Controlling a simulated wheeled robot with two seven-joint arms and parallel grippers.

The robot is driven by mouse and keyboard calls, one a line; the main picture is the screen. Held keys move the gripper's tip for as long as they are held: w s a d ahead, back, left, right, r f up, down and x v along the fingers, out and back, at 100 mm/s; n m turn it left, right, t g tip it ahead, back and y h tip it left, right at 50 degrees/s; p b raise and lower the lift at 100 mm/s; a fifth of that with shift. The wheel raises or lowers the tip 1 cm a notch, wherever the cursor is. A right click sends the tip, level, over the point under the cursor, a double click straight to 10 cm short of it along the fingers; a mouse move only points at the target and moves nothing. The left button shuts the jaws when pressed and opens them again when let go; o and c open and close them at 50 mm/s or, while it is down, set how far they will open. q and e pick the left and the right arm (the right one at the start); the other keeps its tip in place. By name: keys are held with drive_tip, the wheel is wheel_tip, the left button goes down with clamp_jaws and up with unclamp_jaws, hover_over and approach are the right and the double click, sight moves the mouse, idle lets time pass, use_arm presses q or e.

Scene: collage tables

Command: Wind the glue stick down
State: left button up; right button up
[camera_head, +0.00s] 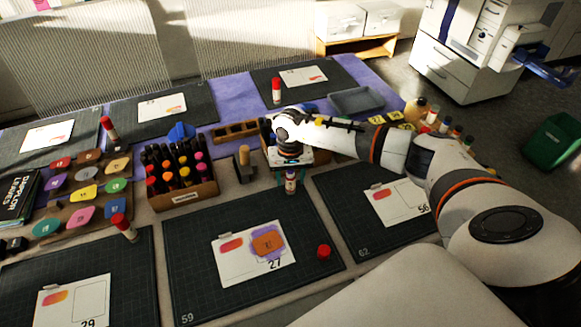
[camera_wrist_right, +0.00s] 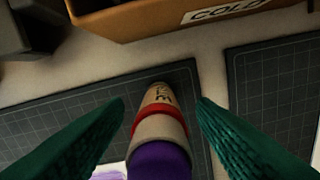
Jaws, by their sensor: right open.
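The uncapped glue stick (camera_head: 290,184) stands upright at the back edge of the middle mat, under my right gripper (camera_head: 290,160). In the right wrist view the glue stick (camera_wrist_right: 160,125) shows a purple part nearest the camera, then a pale body with a red band and dark lettering. The green fingers of my right gripper (camera_wrist_right: 161,102) are open, one on either side of the stick, with visible gaps. A loose red cap (camera_head: 323,251) lies on the mat to the front right of the stick. My left gripper is not in view.
The middle mat (camera_head: 190,290) holds a card (camera_head: 230,265) with orange and purple shapes. A crate of bottles (camera_head: 182,197) and a small wooden block (camera_head: 245,172) stand left of the stick. A labelled orange box (camera_wrist_right: 145,22) is close behind it. The mat's front is mostly clear.

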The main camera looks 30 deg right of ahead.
drive_tip(key=shift+f, duration=0.1)
drive_tip(key=c, duration=1.1)
drive_tip(key=shift+o, duration=1.3)
drive_tip(key=shift+c, duration=0.6)
